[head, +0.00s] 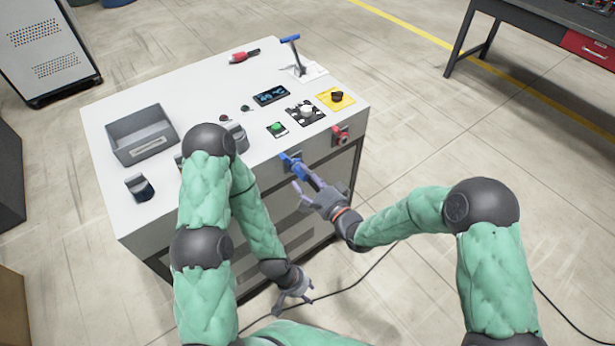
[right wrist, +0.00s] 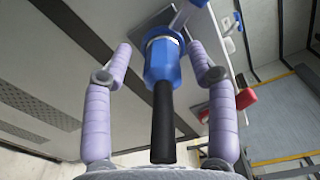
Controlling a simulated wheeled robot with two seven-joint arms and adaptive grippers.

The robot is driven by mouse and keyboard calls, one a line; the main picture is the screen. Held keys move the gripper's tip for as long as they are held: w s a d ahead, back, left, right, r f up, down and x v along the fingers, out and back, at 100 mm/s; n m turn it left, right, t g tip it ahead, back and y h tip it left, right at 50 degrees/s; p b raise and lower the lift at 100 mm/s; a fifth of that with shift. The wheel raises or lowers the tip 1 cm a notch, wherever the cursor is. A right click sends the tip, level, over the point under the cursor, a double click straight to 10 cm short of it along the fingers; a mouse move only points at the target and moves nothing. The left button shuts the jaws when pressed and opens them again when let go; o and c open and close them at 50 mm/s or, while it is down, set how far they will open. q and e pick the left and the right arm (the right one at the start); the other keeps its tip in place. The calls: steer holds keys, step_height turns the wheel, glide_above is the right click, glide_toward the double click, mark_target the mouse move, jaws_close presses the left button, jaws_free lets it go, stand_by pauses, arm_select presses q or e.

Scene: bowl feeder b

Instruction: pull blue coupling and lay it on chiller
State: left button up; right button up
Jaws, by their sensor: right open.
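The blue coupling (head: 290,162) sits on the front face of the white-topped cabinet (head: 200,85), near its right end. In the right wrist view the blue coupling (right wrist: 162,62) is seated at a grey plate, with a black hose tail toward the camera. My right gripper (head: 301,178) is open, with one lilac finger on each side of the coupling; gaps show between them. My left gripper (head: 294,298) is open and empty, low in front of the cabinet. No label marks the chiller; the white-topped cabinet or the white vented unit (head: 45,48) could be it.
A red coupling (head: 341,134) sits right of the blue one. The cabinet top carries a grey bin (head: 141,136), a blue-handled lever (head: 290,40), a red-handled tool (head: 244,56), a dark display (head: 271,95) and a yellow-plated knob (head: 336,98). Bare top lies at centre left.

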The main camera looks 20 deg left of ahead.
mark_target(317, 187)
steer(key=shift+w+a+r, duration=0.3)
steer(key=shift+w+r, duration=0.15)
steer(key=shift+r, duration=0.35)
steer(key=shift+c, duration=0.3)
jaws_close()
steer(key=shift+s+d+f, duration=0.2)
steer(key=shift+s+d, duration=0.15)
steer(key=shift+d, duration=0.05)
steer(key=shift+s+d, duration=0.1)
steer(key=shift+v, duration=1)
steer(key=shift+s+d+f+p, duration=0.25)
steer(key=shift+s+d+p, duration=0.1)
steer(key=shift+s+d, duration=0.4)
steer(key=shift+d, duration=0.1)
